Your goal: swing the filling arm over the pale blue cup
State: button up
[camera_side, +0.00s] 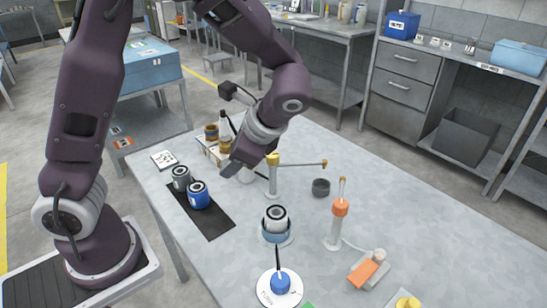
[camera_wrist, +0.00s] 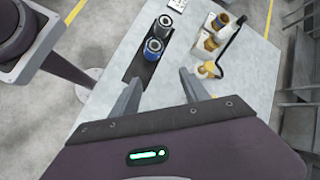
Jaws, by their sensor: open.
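A cream post with a yellow cap (camera_side: 272,178) stands mid-table. Its thin filling arm (camera_side: 300,164) points right, with a yellow tip above a small dark grey cup (camera_side: 321,188). A pale blue cup-like holder (camera_side: 276,238) stands in front of the post, with a grey and black reel (camera_side: 275,217) in it. A second post (camera_side: 340,208) with an orange collar and an upper rod stands to the right. My gripper (camera_side: 233,168) is open, left of the cream post and apart from it. In the wrist view, its two fingers (camera_wrist: 167,76) show nothing between them.
A grey reel (camera_side: 181,178) and a blue reel (camera_side: 198,195) stand on a black mat (camera_side: 215,222) at left. Amber bottles (camera_side: 224,143) stand behind my gripper. A blue knob (camera_side: 280,282) with a black lever and an orange block (camera_side: 362,272) are in front. The right of the table is clear.

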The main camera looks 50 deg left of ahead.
aim_at(275, 161)
jog(key=w+f+m+t+y, duration=0.2)
jog(key=w+f+m+y, duration=0.1)
jog(key=w+m, duration=0.1)
jog(key=w+d+f+m+t+y, duration=0.1)
jog(key=w+f+m+t+y, duration=0.1)
jog(key=w+f+m+y, duration=0.1)
jog(key=w+f+m+t+y, duration=0.3)
jog(key=w+f+m, duration=0.1)
jog(key=w+m, duration=0.1)
jog(key=shift+d, duration=0.35)
jog(key=x, duration=0.7)
jog(key=shift+r, duration=0.1)
grip_shut()
